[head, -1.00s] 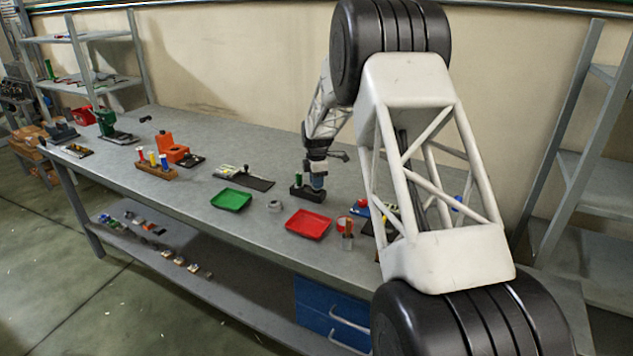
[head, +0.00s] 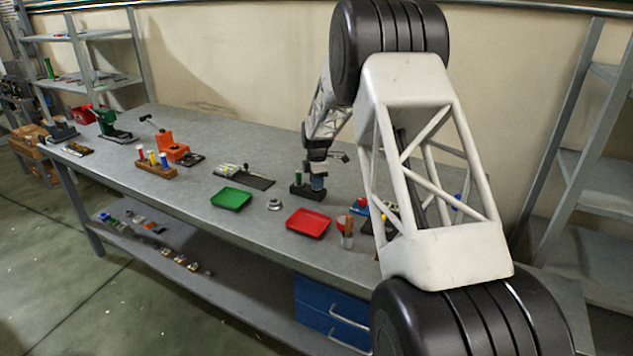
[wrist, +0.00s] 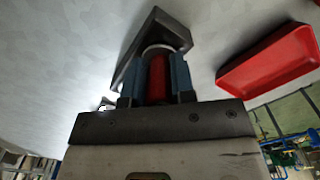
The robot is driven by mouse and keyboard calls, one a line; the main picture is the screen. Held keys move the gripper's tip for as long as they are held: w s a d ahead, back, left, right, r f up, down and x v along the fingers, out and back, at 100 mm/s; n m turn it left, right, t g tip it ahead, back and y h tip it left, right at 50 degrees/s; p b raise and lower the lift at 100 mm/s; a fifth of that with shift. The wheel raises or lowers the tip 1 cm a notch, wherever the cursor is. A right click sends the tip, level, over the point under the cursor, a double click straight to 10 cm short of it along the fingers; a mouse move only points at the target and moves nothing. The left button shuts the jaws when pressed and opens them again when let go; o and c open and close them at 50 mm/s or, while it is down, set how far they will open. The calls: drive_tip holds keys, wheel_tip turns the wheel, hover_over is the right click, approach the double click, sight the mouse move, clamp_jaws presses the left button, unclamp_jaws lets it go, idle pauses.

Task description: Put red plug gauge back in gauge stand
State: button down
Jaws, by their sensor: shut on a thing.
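The red plug gauge (wrist: 157,78) is between the two blue fingers of my gripper (wrist: 155,82) in the wrist view. Its far end, with a pale ring (wrist: 158,49), is at the dark gauge stand (wrist: 150,28). I cannot tell how deep it sits in the stand. In the head view the dark gauge stand (head: 308,193) is on the bench, with a green gauge (head: 298,178) upright at its left end. My gripper (head: 318,182) points down at the stand's right part, and the red gauge is hidden there.
A red tray (head: 309,223) lies in front of the stand, and a green tray (head: 231,198) lies to the left. A metal nut-like part (head: 275,204) sits between them. A cup with tools (head: 346,232) stands right of the red tray. Bench behind the stand is clear.

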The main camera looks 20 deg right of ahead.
drive_tip(key=shift+f, duration=0.55)
idle(1.2)
drive_tip(key=shift+c, duration=1.6)
unclamp_jaws()
drive_tip(key=shift+r, duration=0.15)
drive_tip(key=shift+r, duration=3.35)
